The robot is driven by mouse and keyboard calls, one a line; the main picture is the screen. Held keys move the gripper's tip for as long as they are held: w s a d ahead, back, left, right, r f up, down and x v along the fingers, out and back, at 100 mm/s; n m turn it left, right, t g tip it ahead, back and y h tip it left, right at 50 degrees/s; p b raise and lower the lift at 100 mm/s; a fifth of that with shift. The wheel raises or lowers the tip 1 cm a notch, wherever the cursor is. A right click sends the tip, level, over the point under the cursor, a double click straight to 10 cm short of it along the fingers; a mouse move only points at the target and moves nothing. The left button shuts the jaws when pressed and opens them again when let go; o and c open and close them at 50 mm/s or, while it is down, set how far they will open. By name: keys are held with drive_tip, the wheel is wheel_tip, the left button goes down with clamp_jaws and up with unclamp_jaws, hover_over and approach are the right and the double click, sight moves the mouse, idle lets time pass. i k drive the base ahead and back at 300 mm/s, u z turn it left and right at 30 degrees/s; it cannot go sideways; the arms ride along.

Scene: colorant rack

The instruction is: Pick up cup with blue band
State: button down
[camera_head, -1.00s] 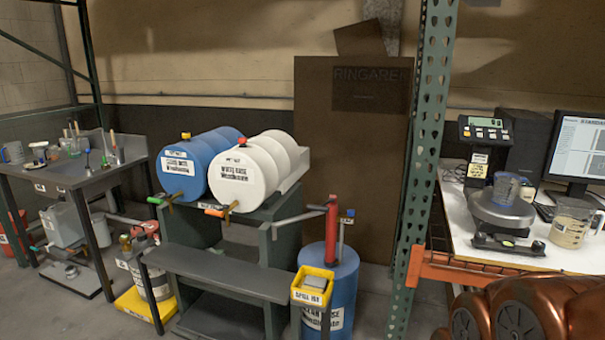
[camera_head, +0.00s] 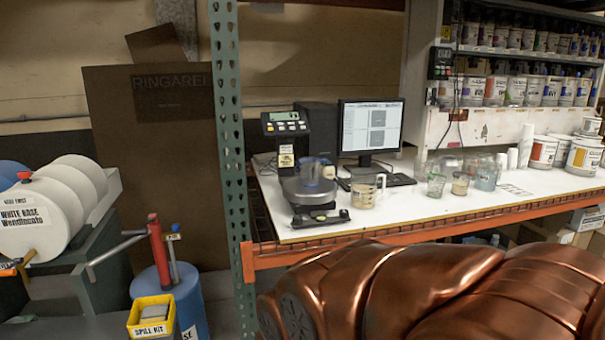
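A clear cup with a blue tint (camera_head: 311,172) stands upright on the round plate of a scale (camera_head: 308,190) on the white bench. It looks like the cup with the blue band, but the band is too small to make out clearly. Other clear cups stand farther right: one with a greenish tint (camera_head: 436,184), one with pale contents (camera_head: 460,184) and a bluish one (camera_head: 485,179). A measuring jug with a handle (camera_head: 364,192) stands just right of the scale. My gripper does not show in this view.
The white bench (camera_head: 420,207) has an orange front beam (camera_head: 345,238) and a green perforated post (camera_head: 230,130) at its left end. A monitor (camera_head: 370,128) and keyboard stand behind the jug. Paint cans (camera_head: 542,152) stand at right. A large copper-coloured form fills the lower right foreground.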

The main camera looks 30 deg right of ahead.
sight(309, 168)
drive_tip(key=u, duration=3.65)
drive_tip(key=k, duration=2.65)
drive_tip(key=z, duration=1.35)
